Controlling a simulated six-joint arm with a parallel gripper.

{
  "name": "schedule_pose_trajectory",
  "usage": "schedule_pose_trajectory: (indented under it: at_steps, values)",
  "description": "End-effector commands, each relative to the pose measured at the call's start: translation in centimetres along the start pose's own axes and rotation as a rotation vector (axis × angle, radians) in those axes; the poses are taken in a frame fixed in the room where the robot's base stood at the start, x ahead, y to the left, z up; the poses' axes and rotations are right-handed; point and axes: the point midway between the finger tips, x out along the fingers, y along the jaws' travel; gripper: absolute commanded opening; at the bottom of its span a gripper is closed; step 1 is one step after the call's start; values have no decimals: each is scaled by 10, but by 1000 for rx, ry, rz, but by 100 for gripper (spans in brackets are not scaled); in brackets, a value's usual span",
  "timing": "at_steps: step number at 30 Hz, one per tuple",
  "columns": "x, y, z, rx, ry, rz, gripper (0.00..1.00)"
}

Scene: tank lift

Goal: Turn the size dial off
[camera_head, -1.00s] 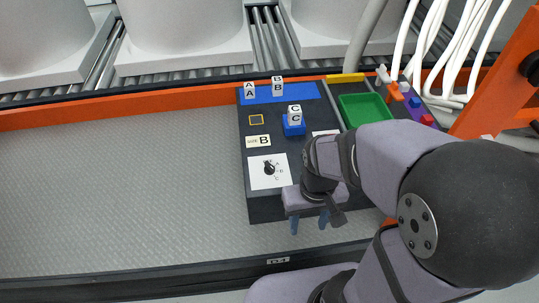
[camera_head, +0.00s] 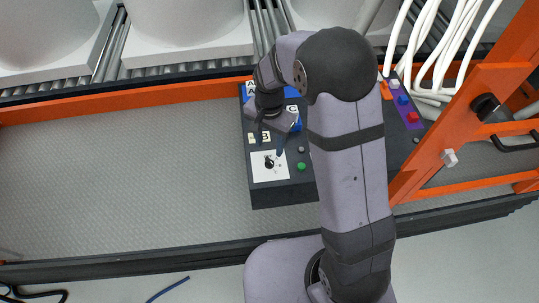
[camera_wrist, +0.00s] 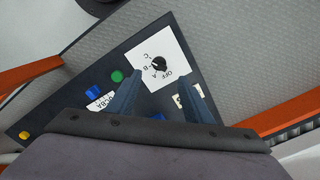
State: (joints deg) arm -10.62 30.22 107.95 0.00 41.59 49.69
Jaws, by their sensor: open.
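The size dial is a black knob (camera_head: 269,163) on a white plate (camera_head: 262,176) at the front left of the dark control box. In the wrist view the knob (camera_wrist: 160,63) sits on the white plate (camera_wrist: 168,42), with the marks OFF, A, B and C around it. Which mark it points at is hard to tell. My gripper (camera_head: 270,147) is over the box, close behind the dial in the head view. Its two blue fingers (camera_wrist: 158,92) are apart, with nothing between them, and the knob lies just beyond the tips.
A green button (camera_head: 301,167) and a grey one (camera_head: 301,150) are right of the dial. The "B" label (camera_head: 265,136) and blocks marked with letters are behind it, partly hidden by my arm. The orange frame (camera_head: 440,120) stands at right; the grey floor (camera_head: 120,190) at left is clear.

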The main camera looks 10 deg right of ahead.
Motion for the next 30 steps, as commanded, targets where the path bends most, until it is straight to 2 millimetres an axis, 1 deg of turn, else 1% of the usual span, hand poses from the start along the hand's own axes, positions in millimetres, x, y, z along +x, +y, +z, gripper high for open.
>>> schedule_pose_trajectory:
  at_steps: [1,3,6,9,16,20,30]
  values:
    - [0,1,0,78,-1,2,46]
    - [0,1,1,176,-2,2,46]
    - [0,1,1,280,-2,3,46]
    - [0,1,1,341,-2,3,46]
    - [2,2,1,369,-2,4,46]
    - [10,2,2,368,-3,6,46]
    - [52,3,2,366,-4,7,46]
